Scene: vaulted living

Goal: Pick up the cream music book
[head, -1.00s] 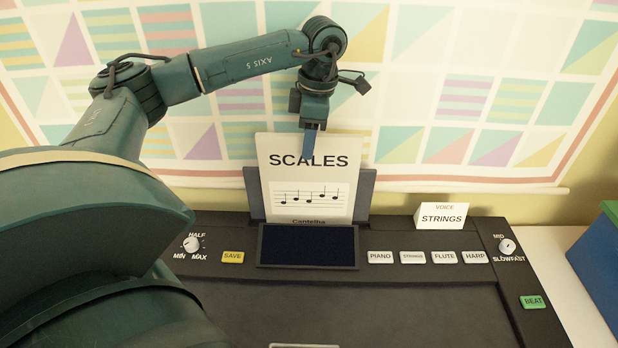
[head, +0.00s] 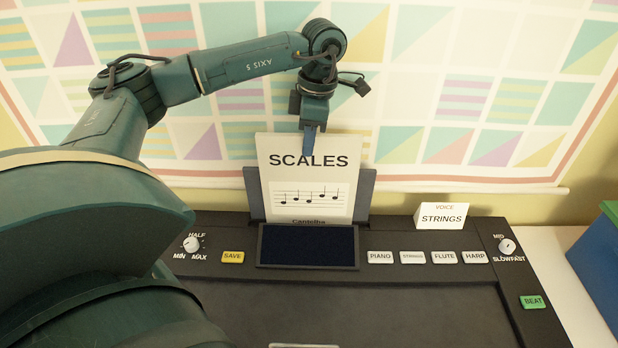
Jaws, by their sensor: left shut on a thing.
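The cream music book (head: 310,182), marked SCALES with a line of notes, stands upright on the dark music rest (head: 364,192) of the keyboard. My left gripper (head: 309,143) reaches down from above and is shut on the book's top edge. A blue finger shows in front of the cover; the other finger is hidden behind the book. The book's lower edge sits behind the dark display, and I cannot tell whether it touches the rest. My right gripper is not in view.
The keyboard (head: 400,305) carries a dark display (head: 308,246), knobs and voice buttons. A white STRINGS card (head: 441,215) stands at its back right. A blue box (head: 600,265) is at the right edge. A patterned hanging (head: 430,90) covers the wall close behind the book.

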